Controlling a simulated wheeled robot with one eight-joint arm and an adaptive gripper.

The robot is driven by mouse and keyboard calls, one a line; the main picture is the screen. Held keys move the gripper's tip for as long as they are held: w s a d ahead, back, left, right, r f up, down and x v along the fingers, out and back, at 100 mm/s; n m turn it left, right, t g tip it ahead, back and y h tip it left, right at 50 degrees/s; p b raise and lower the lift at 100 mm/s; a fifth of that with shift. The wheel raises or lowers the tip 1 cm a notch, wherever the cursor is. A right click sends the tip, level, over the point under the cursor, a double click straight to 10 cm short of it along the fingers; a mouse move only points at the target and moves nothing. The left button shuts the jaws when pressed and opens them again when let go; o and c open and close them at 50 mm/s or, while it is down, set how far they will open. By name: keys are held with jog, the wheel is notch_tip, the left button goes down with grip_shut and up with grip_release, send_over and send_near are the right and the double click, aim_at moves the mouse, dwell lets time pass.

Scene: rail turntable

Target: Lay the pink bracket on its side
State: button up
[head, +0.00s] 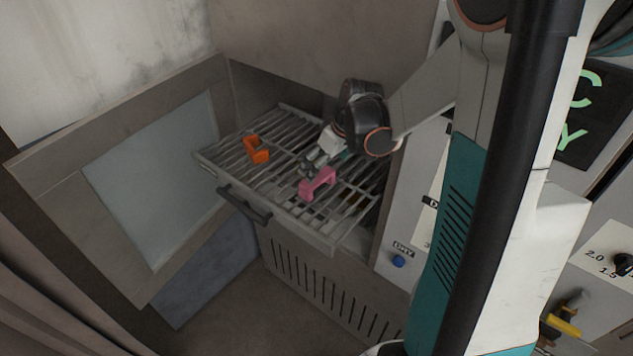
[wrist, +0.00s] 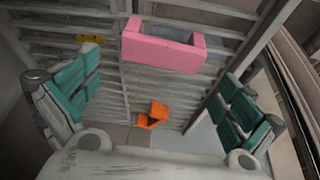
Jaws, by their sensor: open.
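The pink bracket (head: 318,182) sits on the slatted rack (head: 225,157) of the pulled-out drawer, near its front right. In the head view it looks like a small bridge with its ends down. In the wrist view the pink bracket (wrist: 163,47) shows a long flat face with a short arm at each end, at the top middle. My gripper (head: 312,163) is just behind and left of it in the head view. In the wrist view my gripper (wrist: 158,100) has its teal-padded fingers wide apart, with nothing held. The bracket lies beyond the fingertips; any contact is not visible.
An orange bracket (head: 257,149) lies on the rack to the left; it also shows in the wrist view (wrist: 152,115). A yellow piece (wrist: 88,40) is at upper left there. The drawer handle (head: 245,204) is in front. An open door (head: 150,180) stands left and a control panel right.

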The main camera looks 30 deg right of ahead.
aim_at(319, 178)
jog(key=shift+s+b+x, duration=0.15)
jog(key=shift+x, duration=1.75)
jog(key=shift+s+b+x, duration=0.15)
jog(key=shift+x, duration=1.75)
jog(key=shift+a+f, duration=0.1)
jog(key=c, duration=1)
